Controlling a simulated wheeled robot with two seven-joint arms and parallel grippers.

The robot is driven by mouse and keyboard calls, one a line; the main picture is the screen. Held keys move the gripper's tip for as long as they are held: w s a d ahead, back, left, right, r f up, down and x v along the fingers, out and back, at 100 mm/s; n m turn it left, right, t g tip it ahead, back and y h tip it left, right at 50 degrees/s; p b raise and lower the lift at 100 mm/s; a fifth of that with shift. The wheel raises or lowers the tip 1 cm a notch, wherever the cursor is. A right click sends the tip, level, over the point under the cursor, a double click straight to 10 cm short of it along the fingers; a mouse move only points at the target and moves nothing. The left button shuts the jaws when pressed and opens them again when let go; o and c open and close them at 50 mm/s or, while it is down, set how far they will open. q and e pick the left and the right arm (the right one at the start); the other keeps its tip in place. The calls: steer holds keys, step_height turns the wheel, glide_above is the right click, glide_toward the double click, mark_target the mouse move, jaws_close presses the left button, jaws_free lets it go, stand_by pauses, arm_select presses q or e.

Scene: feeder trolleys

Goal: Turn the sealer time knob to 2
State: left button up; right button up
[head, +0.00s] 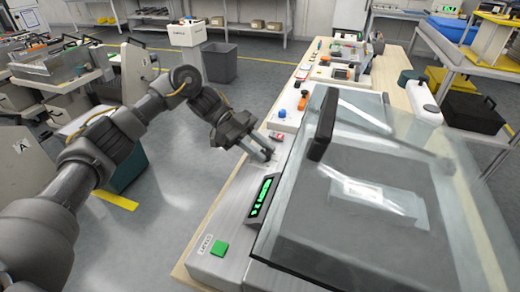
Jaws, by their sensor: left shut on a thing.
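The sealer (232,222) stands at the front on a wooden-topped bench, with its clear lid (440,185) down and a black handle (323,124) on it. Its front panel has a lit green display (262,196), too small to read, and a green button (220,248). My left gripper (264,155) reaches in from the left, with its fingers down at the panel's far end, beyond the display. It is shut on the time knob there. The fingers hide the knob, and its pointer and scale cannot be read. My right gripper is not in view.
A small red-and-white item (276,138), a blue knob-like part (282,113) and other devices sit further along the bench. A white bottle (424,102) stands behind the lid. A grey bin (219,62) and trolleys stand on the floor at left and back.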

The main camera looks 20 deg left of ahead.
arm_select(q)
steer(key=o, duration=1)
steer(key=shift+w+a+r, duration=0.1)
steer(key=shift+w+a, duration=0.05)
steer(key=shift+a, duration=0.2)
steer(key=v, duration=1)
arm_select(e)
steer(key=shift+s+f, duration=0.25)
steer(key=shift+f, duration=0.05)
